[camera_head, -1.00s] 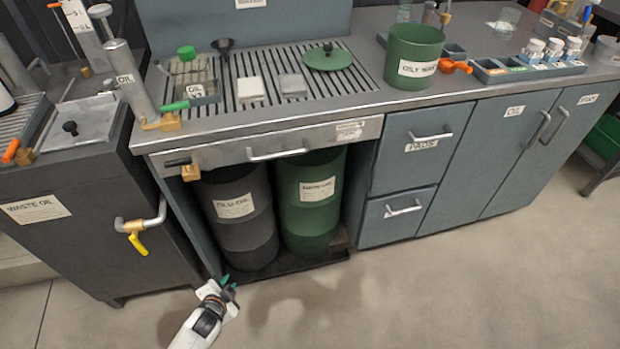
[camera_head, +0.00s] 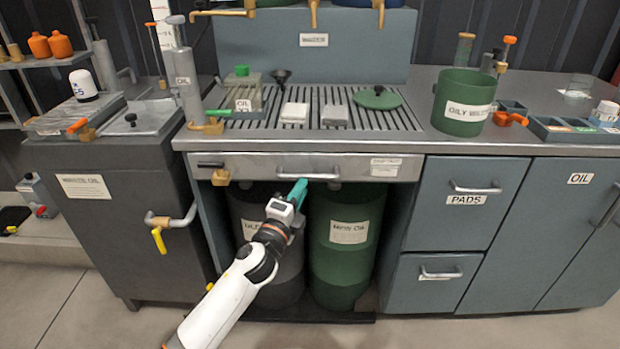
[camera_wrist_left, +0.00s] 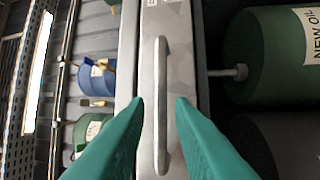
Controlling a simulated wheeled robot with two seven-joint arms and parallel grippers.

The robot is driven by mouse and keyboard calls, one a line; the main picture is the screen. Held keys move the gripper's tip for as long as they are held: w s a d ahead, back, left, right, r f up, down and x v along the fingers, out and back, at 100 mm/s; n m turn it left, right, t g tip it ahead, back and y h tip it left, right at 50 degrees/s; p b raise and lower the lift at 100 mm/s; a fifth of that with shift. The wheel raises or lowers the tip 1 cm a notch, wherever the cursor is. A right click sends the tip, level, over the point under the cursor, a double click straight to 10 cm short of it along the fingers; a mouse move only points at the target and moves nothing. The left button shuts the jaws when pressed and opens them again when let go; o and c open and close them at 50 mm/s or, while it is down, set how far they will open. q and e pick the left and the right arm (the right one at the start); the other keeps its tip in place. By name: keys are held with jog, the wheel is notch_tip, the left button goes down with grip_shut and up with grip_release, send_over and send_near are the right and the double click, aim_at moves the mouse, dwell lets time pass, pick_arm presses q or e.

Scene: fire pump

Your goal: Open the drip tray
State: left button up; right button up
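The drip tray (camera_head: 345,168) is a flat metal drawer front under the slatted bench top. It appears closed. Its bar handle (camera_head: 325,176) is at the middle of the front. In the left wrist view the green fingertips (camera_wrist_left: 160,101) are apart, one on each side of the handle (camera_wrist_left: 161,65), with gaps visible. The gripper is open and not closed on the bar. My right gripper is not in view.
A dark drum (camera_head: 252,205) and a green drum (camera_head: 345,215) stand under the tray. A brass padlock (camera_head: 221,178) hangs at the tray's left end. A waste oil cabinet (camera_head: 95,215) is at left, and drawers (camera_head: 455,205) are at right. Open floor lies in front.

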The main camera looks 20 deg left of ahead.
aim_at(309, 177)
pick_arm(q)
jog(key=shift+x, duration=2.85)
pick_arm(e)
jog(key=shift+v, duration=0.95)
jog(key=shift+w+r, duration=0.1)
pick_arm(q)
grip_shut()
jog(key=shift+f, duration=0.1)
